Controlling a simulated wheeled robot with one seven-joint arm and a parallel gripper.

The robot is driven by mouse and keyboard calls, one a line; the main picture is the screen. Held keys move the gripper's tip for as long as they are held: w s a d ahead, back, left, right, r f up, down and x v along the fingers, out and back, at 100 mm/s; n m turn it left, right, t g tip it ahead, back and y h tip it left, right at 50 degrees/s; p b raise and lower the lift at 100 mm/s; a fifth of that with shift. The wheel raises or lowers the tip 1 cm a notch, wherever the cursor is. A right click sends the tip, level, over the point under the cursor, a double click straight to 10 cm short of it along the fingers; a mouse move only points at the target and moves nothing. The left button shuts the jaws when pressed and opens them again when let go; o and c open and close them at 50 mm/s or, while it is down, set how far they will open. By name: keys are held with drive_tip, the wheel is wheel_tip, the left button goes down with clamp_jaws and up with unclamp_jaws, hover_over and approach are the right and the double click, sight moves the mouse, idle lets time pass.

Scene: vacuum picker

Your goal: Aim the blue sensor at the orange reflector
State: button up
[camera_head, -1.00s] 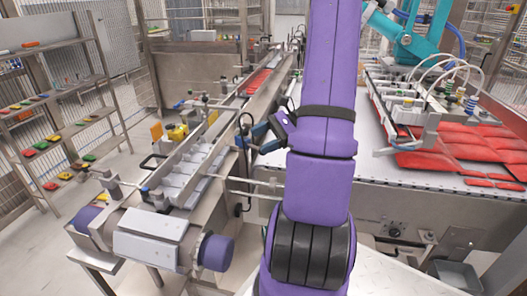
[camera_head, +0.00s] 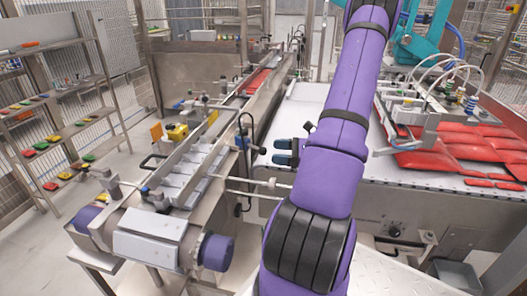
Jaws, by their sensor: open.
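The blue sensor (camera_head: 243,142) is a small block on a post at the right side of the narrow conveyor, with a black cable looping above it. Its exact facing is too small to tell. An orange plate, which looks like the reflector (camera_head: 157,132), stands upright across the conveyor to the left. My gripper (camera_head: 277,151) is to the right of the sensor, apart from it. Its blue-tipped fingers point left towards the sensor, open, with nothing seen between them. My purple arm hides part of the white table behind it.
The narrow conveyor (camera_head: 190,175) with grey trays runs from front left to back. A yellow device (camera_head: 177,133) sits beside the orange plate. A wide white belt (camera_head: 300,115) with red packs (camera_head: 450,155) lies right. Metal rods (camera_head: 255,185) stick out below the gripper. A shelf stands far left.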

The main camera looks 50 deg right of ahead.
sight(263, 150)
drive_tip(key=shift+x, duration=2.6)
drive_tip(key=shift+c, duration=0.4)
